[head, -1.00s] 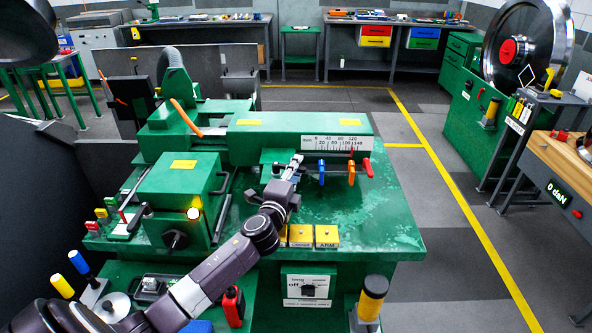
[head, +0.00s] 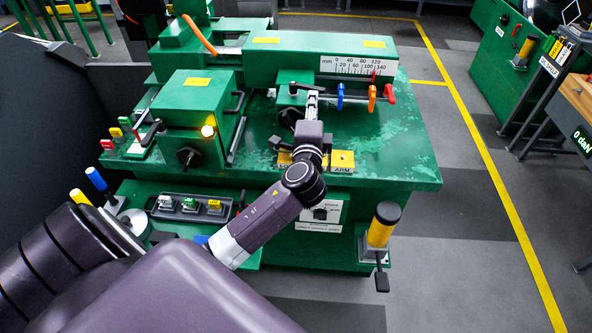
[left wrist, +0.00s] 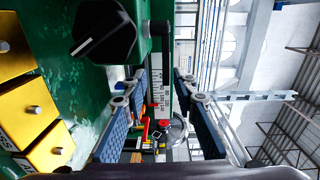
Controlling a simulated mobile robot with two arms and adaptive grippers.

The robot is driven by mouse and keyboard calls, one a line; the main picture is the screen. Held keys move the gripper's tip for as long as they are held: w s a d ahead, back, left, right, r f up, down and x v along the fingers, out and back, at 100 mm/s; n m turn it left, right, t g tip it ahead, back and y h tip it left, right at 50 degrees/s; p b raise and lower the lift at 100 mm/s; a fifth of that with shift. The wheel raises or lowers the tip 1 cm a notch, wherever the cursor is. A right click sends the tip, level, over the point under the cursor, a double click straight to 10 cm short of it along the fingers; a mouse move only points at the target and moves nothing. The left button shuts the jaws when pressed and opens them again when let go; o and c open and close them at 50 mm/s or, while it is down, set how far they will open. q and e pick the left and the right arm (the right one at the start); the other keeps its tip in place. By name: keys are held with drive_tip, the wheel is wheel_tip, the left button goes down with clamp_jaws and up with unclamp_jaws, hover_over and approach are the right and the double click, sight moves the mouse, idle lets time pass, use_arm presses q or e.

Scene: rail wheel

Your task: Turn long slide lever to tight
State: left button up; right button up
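In the head view, a thin bar along the front of the green slide carries a blue lever (head: 340,97), an orange lever (head: 372,98) and a red lever (head: 389,93). I cannot tell which one the task calls the long slide lever. My left gripper (head: 313,97) is just left of the blue lever, beside the green block with a black knob (head: 288,117). In the left wrist view the gripper (left wrist: 160,88) is open, its blue-padded fingers apart. A dark bar with a rounded end (left wrist: 161,28) lies in line with the gap. My right gripper is not in view.
Yellow buttons (head: 342,158) sit below the gripper on the green machine top. The headstock (head: 195,115) with a lit lamp stands to the left. A yellow-and-black post (head: 382,228) stands at the front right. Open floor lies to the right.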

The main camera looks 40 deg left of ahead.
use_arm(q)
drive_tip(key=s+d+f+n+g+h, duration=0.2)
drive_tip(key=s+d+f+n+g, duration=0.1)
drive_tip(key=s+f, duration=0.6)
drive_tip(key=s+d+f+n+g+h, duration=0.3)
drive_tip(key=s+f, duration=0.5)
drive_tip(key=f, duration=0.4)
drive_tip(key=shift+s+d+g, duration=0.35)
drive_tip(key=shift+d+g, duration=0.35)
drive_tip(key=shift+d, duration=0.3)
drive_tip(key=shift+c, duration=0.3)
